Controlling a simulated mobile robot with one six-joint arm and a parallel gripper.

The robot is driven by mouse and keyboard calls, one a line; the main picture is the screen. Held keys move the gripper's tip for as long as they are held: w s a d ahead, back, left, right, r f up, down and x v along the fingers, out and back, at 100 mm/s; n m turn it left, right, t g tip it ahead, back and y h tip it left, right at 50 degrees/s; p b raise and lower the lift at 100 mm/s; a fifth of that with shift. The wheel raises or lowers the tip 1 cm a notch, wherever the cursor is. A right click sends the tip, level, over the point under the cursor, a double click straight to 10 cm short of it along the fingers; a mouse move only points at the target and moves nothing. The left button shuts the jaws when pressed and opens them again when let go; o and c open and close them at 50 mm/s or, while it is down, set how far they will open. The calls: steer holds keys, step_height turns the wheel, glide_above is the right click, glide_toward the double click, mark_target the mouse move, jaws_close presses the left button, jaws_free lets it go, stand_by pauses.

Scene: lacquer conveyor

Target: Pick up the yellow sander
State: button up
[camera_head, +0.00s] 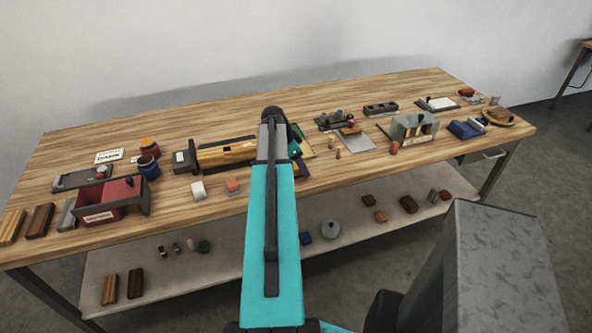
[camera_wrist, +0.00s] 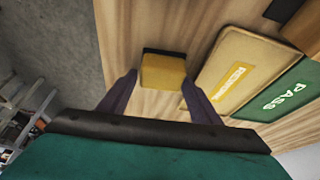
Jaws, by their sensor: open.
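The yellow sander (camera_wrist: 163,72), a small yellow block with a dark strip along its far edge, lies on the wooden bench top in the wrist view. My gripper (camera_wrist: 159,78) is open, with one finger to the left and one to the right of the sander. The fingertips are near its sides, and I cannot tell whether they touch. In the head view my arm covers the sander and most of the gripper.
To the right in the wrist view lie a yellow labelled mat (camera_wrist: 232,75) and a green PASS mat (camera_wrist: 283,103).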

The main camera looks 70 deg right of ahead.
steer(key=c, duration=0.9)
steer(key=shift+o, duration=0.2)
steer(key=shift+r, duration=0.1)
steer(key=shift+r+b, duration=1.4)
steer(key=shift+r, duration=3.5)
